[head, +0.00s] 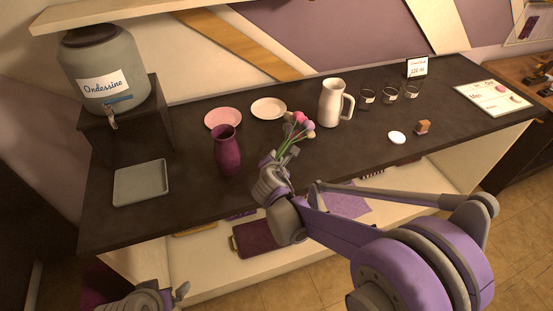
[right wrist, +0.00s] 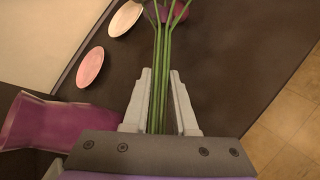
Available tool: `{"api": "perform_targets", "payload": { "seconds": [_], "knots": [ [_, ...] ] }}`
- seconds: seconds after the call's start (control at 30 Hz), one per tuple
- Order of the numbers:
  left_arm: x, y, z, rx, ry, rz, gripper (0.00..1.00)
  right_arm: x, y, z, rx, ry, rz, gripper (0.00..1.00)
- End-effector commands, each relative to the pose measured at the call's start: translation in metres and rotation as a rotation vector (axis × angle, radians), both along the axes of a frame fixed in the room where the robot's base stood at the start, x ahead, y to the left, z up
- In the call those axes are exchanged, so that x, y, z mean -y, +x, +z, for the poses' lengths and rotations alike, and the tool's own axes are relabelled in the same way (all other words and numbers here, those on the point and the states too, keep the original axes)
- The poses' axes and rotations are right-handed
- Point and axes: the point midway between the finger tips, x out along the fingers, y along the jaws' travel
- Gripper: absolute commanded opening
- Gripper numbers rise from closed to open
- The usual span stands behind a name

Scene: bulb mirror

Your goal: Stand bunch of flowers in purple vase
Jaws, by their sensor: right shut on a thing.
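The purple vase (head: 227,150) stands upright on the dark counter, left of my right gripper. It also shows at the left edge of the right wrist view (right wrist: 38,122). The bunch of flowers (head: 297,128) has pink, purple and cream heads on green stems. My right gripper (head: 272,163) is shut on the stems (right wrist: 162,85), which run between its two fingers in the right wrist view. The bunch leans up and to the right, beside the vase and apart from it. My left gripper (head: 168,296) is low at the bottom left; its jaws are too unclear to judge.
A pink plate (head: 223,118) and a cream plate (head: 268,108) lie behind the vase. A white jug (head: 332,103) stands right of the flowers, with glasses (head: 390,95) beyond. A grey tray (head: 141,183) and a drink dispenser (head: 103,70) are at the left.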

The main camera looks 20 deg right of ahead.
Motion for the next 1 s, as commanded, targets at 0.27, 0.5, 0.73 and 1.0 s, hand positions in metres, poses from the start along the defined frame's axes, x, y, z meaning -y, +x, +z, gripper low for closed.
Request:
{"api": "perform_targets", "payload": {
  "seconds": [0.27,0.5,0.73,1.0],
  "knots": [
    [0.0,-0.0001,0.0,0.0,0.0,0.0,1.0,0.0002,0.0,-0.002,0.001,0.0,0.0,0.0],
    [0.0,-0.002,-0.0052,-0.004,0.0,0.0,1.0,0.0002,-0.0003,-0.0073,0.0,0.0,0.0,0.33],
    [0.0,-0.0018,-0.0046,-0.003,0.0,0.0,1.0,0.0001,0.0,-0.0065,0.0,0.0,0.0,0.56],
    [0.0,0.0005,0.0013,0.001,0.0,0.0,1.0,0.0001,0.0007,0.0,0.002,0.0,0.001,0.56]
  ]
}}
